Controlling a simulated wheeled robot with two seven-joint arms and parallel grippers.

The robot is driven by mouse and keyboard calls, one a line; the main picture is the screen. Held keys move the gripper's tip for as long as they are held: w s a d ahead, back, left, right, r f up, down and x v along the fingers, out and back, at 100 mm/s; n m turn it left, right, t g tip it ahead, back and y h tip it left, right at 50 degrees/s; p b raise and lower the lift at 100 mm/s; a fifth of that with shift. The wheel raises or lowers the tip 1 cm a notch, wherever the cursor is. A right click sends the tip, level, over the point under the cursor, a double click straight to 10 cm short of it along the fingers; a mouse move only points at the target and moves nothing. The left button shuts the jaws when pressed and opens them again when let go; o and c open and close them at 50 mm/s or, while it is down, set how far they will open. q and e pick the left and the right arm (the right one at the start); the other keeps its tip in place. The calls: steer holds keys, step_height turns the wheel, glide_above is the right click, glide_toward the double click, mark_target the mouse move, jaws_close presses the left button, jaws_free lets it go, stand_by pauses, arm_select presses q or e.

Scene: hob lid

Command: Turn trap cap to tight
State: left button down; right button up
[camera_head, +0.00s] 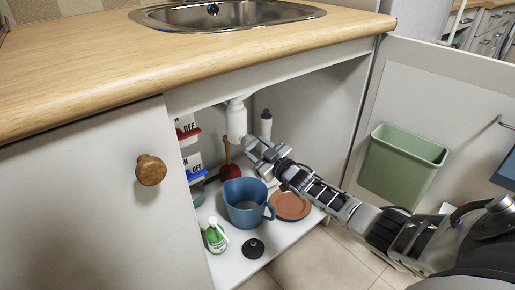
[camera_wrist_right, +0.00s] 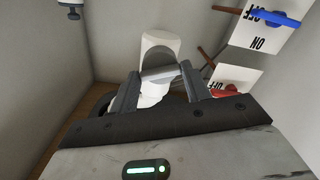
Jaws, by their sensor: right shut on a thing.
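The white sink trap (camera_head: 237,118) hangs from the basin inside the open cabinet. In the right wrist view it shows as a pale body (camera_wrist_right: 160,45) just beyond my fingers. My right gripper (camera_head: 262,158) reaches in from the right to the trap's lower end. In the wrist view its fingers (camera_wrist_right: 158,88) are shut on the trap cap, a grey bar-like part (camera_wrist_right: 158,73) between the fingertips. The fingers hide much of the cap, and I cannot tell how far it is turned. My left gripper is not in view.
ON/OFF panels with a red lever (camera_head: 188,133) and a blue lever (camera_head: 197,175) are on the left. A plunger (camera_head: 229,171), blue jug (camera_head: 245,205), terracotta dishes (camera_head: 291,206), green-white bottle (camera_head: 215,236) and black disc (camera_head: 253,248) stand below. The open door carries a green bin (camera_head: 402,160).

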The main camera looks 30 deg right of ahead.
steer(key=shift+f+m, duration=0.1)
steer(key=shift+m, duration=2.1)
steer(key=o, duration=1)
steer(key=shift+s, duration=0.1)
steer(key=shift+s, duration=0.2)
arm_select(q)
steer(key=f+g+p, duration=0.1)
steer(key=p, duration=0.1)
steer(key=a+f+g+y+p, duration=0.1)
steer(key=p, duration=0.1)
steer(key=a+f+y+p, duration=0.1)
steer(key=p, duration=0.1)
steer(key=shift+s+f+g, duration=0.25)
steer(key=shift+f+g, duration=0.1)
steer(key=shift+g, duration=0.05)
arm_select(e)
steer(key=s+d, duration=0.1)
steer(key=s, duration=1.4)
steer(key=shift+s+d, duration=0.15)
steer(key=shift+s, duration=0.05)
